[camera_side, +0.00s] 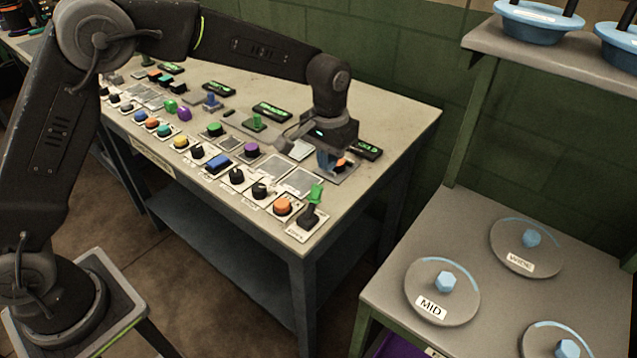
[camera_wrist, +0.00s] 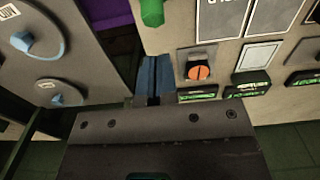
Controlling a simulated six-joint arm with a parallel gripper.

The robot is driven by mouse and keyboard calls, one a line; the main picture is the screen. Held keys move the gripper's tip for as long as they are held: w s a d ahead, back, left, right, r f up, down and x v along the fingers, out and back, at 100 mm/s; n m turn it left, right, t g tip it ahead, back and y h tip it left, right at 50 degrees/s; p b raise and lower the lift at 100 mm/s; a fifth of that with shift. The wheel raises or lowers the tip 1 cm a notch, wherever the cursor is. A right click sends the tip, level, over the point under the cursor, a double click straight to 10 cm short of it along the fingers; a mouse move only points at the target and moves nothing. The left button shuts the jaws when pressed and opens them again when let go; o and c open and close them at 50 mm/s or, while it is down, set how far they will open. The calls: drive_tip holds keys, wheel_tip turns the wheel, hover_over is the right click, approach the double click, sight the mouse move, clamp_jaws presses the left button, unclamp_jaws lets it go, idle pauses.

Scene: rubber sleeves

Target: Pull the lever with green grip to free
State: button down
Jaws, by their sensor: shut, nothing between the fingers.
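The lever with a green grip (camera_side: 315,194) stands on a dark base (camera_side: 308,217) at the near right corner of the panel table, beside an orange button. Its label is too small to read. In the wrist view the green grip (camera_wrist: 152,12) shows at the top, ahead of my fingers. My gripper (camera_side: 327,165) is over the right part of the table, beyond the lever and apart from it. Its blue fingers (camera_wrist: 152,82) are together with nothing between them.
An orange dial (camera_side: 341,163) is right beside my fingers; it shows in the wrist view too (camera_wrist: 199,73). Several buttons and knobs line the table (camera_side: 405,130). A side shelf (camera_side: 390,300) with round blue-knobbed discs stands to the right, across a gap.

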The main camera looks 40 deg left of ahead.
sight(318, 186)
drive_tip(key=shift+f, duration=2.25)
drive_tip(key=shift+s, duration=0.1)
drive_tip(key=shift+s, duration=2.15)
drive_tip(key=shift+w, duration=0.2)
drive_tip(key=shift+w, duration=0.4)
